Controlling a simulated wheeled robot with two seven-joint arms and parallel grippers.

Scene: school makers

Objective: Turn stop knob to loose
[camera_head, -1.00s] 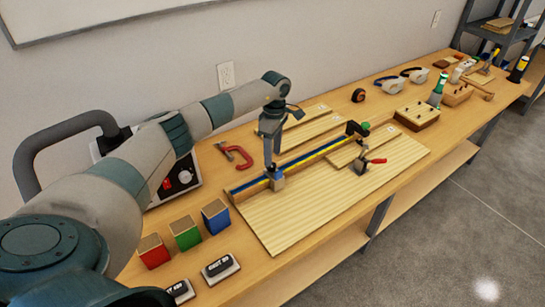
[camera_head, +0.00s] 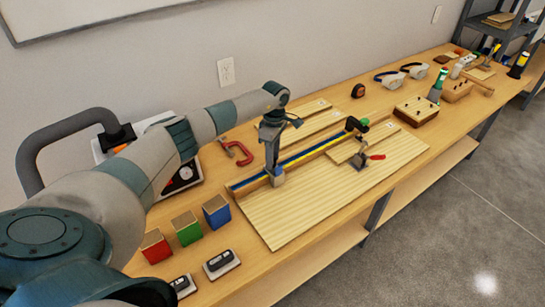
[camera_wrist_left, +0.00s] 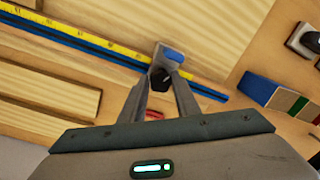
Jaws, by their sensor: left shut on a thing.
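My left gripper (camera_head: 274,165) points down at the grey stop block (camera_head: 277,180) on the fence (camera_head: 313,154), which carries a yellow scale and a blue strip. In the left wrist view its two fingers (camera_wrist_left: 164,84) are shut on a small black stop knob (camera_wrist_left: 160,76). The knob sits beside the block's blue top (camera_wrist_left: 174,55); the fingers partly hide it. The fence lies on a pale wooden board (camera_head: 330,195). My right gripper is out of view.
A red-handled clamp (camera_head: 376,157) stands on the board, and a green knob (camera_head: 364,122) is at the fence's far end. A red C-clamp (camera_head: 238,152) lies behind. Red, green and blue blocks (camera_head: 216,211) stand at the near left. The board's front is clear.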

